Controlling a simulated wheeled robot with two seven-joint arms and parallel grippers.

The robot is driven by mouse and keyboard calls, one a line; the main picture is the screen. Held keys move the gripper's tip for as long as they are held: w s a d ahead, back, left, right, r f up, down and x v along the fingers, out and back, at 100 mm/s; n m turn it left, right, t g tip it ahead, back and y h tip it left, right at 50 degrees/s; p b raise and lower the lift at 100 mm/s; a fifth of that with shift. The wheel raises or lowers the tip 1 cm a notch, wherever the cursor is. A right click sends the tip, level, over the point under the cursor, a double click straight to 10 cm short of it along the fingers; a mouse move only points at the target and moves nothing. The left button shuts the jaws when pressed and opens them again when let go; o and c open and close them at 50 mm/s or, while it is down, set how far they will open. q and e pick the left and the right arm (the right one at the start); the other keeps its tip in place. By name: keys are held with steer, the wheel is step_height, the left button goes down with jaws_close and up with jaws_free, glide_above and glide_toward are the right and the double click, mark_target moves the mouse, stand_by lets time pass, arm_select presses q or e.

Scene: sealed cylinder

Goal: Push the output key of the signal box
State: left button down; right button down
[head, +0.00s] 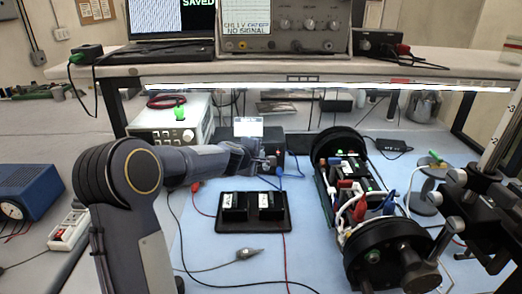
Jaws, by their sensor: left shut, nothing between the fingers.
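My left arm comes in from the left, and its gripper (272,161) is shut and empty, pointing right over the bench. Just behind it stands a small dark box (293,143) with a lit white display (248,127), which looks like the signal box. The gripper and wrist cover part of its front, so I cannot make out the output key or tell whether the fingertips touch the box. Red and blue leads run from near the box. An oscilloscope (284,44) on the shelf reads "NO SIGNAL". My right gripper does not show.
A black tray (252,226) with two dark modules lies in front of the gripper. A cream power unit (165,133) is at the back left. A stand (482,194) is at the right edge. Loose leads cross the blue mat.

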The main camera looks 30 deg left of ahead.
arm_select(q)
steer(key=shift+w+a, duration=0.25)
steer(key=shift+w, duration=0.2)
stand_by(0.6)
steer(key=shift+s+d, duration=0.1)
steer(key=shift+s, duration=0.05)
steer(key=shift+s+d, duration=0.35)
steer(key=shift+s, duration=0.3)
steer(key=s+d+b, duration=0.2)
steer(key=s+d, duration=0.1)
steer(key=s, duration=0.2)
stand_by(0.4)
steer(key=shift+d, duration=0.1)
